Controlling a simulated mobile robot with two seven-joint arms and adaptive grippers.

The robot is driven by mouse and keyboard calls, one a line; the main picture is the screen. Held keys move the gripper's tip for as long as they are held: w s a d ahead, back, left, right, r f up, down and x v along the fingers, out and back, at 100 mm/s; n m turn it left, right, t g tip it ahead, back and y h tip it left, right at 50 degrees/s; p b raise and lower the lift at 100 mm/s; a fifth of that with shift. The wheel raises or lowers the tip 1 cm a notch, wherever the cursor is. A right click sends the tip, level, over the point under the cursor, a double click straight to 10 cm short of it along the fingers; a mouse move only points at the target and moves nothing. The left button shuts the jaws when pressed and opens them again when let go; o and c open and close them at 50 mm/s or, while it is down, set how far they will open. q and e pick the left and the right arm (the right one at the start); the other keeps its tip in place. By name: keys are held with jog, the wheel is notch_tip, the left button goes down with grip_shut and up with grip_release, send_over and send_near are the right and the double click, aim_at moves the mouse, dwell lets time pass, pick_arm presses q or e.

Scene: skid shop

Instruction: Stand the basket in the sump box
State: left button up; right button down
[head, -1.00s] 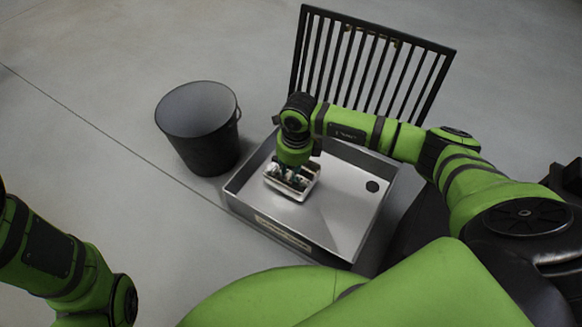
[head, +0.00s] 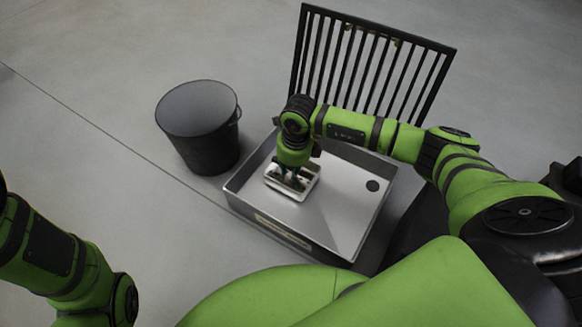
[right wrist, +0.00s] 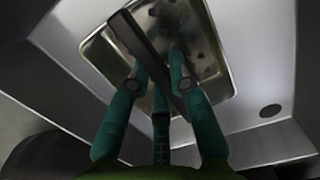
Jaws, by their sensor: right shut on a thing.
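The basket (head: 299,197) is a small pale, shallow metal container inside the grey sump box (head: 330,245), near its left side. In the right wrist view the basket (right wrist: 205,62) shows a shiny rim and dark spots inside, with a dark bar across it like a handle. My right gripper (head: 289,180) points down over the basket. Its teal fingers (right wrist: 152,70) are on both sides of the bar, shut on it. The gripper hides part of the basket, and I cannot tell whether its base touches the box floor. My left arm shows at the lower left, its gripper out of view.
A black bucket (head: 203,150) stands on the floor left of the sump box. A black slatted grate (head: 350,60) stands upright behind the box. The box floor right of the basket is bare, with a dark round hole (head: 373,186).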

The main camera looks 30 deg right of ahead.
jog(key=shift+f, duration=0.4)
dwell(0.3)
jog(key=c, duration=1.1)
grip_release()
jog(key=shift+o, duration=0.6)
jog(key=o, duration=0.4)
